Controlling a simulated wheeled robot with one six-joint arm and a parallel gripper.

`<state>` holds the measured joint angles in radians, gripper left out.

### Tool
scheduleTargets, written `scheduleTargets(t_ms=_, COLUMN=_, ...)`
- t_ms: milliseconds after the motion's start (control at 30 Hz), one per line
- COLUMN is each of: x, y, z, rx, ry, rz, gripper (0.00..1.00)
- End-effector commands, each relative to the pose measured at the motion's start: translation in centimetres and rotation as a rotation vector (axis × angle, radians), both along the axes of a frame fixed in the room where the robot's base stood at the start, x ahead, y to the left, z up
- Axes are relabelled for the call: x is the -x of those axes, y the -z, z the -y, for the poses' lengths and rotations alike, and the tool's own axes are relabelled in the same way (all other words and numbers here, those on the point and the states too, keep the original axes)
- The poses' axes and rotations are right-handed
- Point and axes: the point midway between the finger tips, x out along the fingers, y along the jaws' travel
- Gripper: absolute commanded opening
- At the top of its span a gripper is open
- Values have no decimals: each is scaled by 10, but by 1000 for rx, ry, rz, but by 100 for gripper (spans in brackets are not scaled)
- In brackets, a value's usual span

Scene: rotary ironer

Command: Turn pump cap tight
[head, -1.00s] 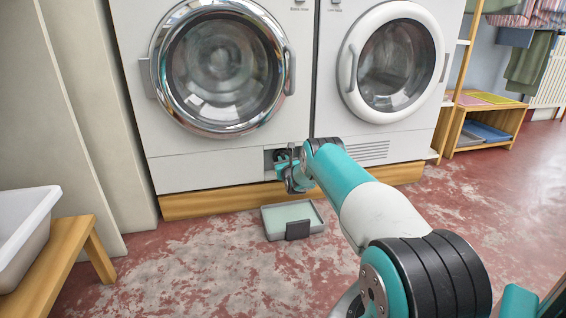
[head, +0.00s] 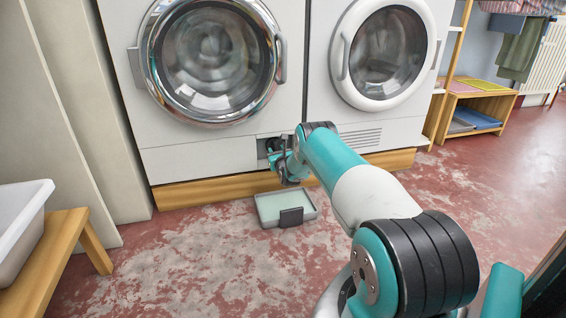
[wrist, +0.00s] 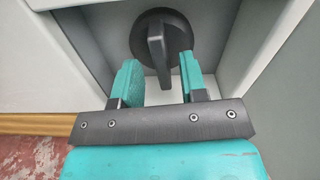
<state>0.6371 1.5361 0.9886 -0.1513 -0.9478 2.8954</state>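The pump cap (wrist: 160,40) is a black round knob with a raised bar handle (wrist: 157,48), set in a recess low on the front of the left machine. In the wrist view the bar stands nearly upright, slightly slanted. My gripper (wrist: 159,77) is open, its two teal fingers on either side of the bar's lower part. The gap is wider on the left; the right finger is closer to the bar, and I cannot tell whether it touches. In the head view my gripper (head: 277,161) is at the recess and partly hides the cap.
A shallow grey tray (head: 267,211) lies on the floor below the recess. The recess walls (wrist: 218,35) are close around my fingers. A wooden plinth (head: 205,191) runs under the machines. A wooden bench (head: 50,255) with a white basin (head: 20,225) stands at left.

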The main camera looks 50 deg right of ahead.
Motion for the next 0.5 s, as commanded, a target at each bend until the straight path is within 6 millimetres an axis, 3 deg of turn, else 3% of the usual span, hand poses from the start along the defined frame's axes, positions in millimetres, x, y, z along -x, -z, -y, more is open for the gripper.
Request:
scheduleTargets(t_ms=33, x=7, y=-7, z=-4, rx=-3, ry=1, rz=-4, gripper=39)
scheduleTargets(t_ms=300, x=65, y=-10, z=-38, rx=-7, ry=5, rz=-3, gripper=39)
scheduleTargets(t_ms=500, x=91, y=-6, z=-54, rx=-7, ry=6, rz=-1, gripper=39)
